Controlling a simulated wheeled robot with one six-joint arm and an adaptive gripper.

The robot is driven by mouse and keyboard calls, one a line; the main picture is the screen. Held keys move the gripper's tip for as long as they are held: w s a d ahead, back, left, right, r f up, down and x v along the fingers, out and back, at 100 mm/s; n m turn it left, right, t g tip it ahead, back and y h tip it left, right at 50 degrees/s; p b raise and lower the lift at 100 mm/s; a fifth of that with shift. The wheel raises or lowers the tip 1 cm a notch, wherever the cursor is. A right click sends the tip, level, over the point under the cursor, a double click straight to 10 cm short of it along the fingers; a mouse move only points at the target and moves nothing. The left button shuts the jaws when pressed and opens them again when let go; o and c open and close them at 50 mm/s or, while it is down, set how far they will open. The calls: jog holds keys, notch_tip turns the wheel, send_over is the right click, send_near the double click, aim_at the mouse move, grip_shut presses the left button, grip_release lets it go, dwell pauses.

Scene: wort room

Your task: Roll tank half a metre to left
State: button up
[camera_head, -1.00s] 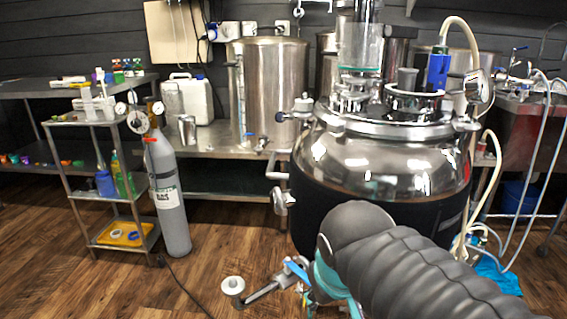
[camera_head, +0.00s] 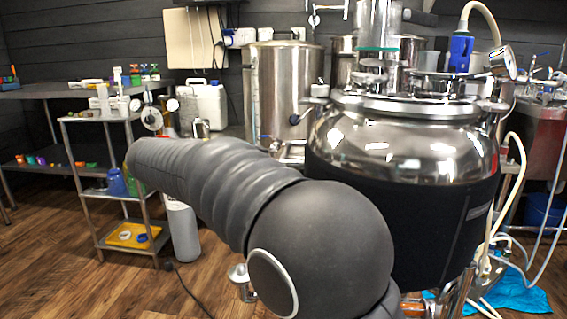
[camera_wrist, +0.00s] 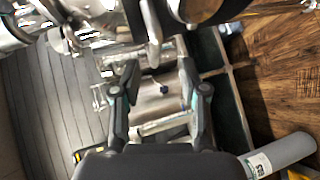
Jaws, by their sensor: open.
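The tank (camera_head: 410,150) is a large steel vessel with a shiny domed top and a black jacket (camera_head: 440,220). It stands upright at the right of the head view; my arm hides its lower left and much of its base. My arm stretches leftward in front of it, and my gripper is hidden in the head view. In the wrist view my gripper (camera_wrist: 160,95) is open, with nothing between its fingers. A steel bar (camera_wrist: 152,30) and dark metal parts show just beyond the fingertips at the top; I cannot tell whether they belong to the tank.
A grey gas cylinder (camera_head: 181,230) stands left of the tank, partly behind my arm. A shelf cart (camera_head: 125,195) stands beside it. A steel kettle (camera_head: 283,85) is on the bench behind. Hoses (camera_head: 520,165) hang at the right. Wooden floor (camera_head: 60,265) is clear at front left.

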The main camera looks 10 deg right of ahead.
aim_at(286, 150)
jog(key=shift+t+h, duration=0.3)
jog(key=shift+h, duration=0.1)
jog(key=x, duration=0.4)
jog(key=w+a+x, duration=0.1)
jog(key=x, duration=0.2)
jog(key=w+b+x, duration=0.1)
jog(key=x, duration=0.3)
jog(key=shift+w+d, duration=0.2)
jog(key=shift+w, duration=0.2)
grip_shut()
